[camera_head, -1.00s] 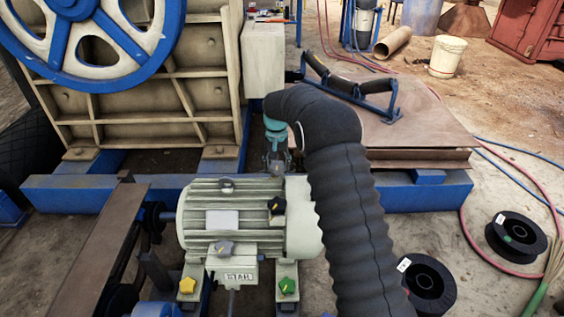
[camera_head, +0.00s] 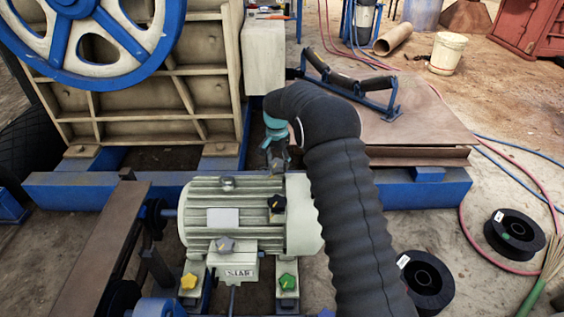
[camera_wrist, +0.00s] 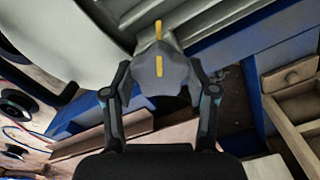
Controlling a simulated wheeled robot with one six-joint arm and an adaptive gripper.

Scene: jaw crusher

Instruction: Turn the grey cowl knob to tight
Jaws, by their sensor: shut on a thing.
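A grey knob (camera_wrist: 161,75) with a yellow line sits between the two fingers of my gripper (camera_wrist: 160,85) in the wrist view. The fingers are shut on it from both sides. A second yellow mark (camera_wrist: 158,29) lies just above the knob, and the two marks look nearly in line. In the head view, my gripper (camera_head: 277,162) points down at the far side of the pale green motor (camera_head: 232,215), near its smooth cowl (camera_head: 302,220). The held knob cannot be made out there.
The motor also carries a black knob (camera_head: 277,203), a grey-blue knob (camera_head: 225,245), a yellow knob (camera_head: 189,281) and a green knob (camera_head: 288,282). A blue beam (camera_head: 95,193) runs behind the motor. A roller frame (camera_head: 350,84) stands on a plate to the right.

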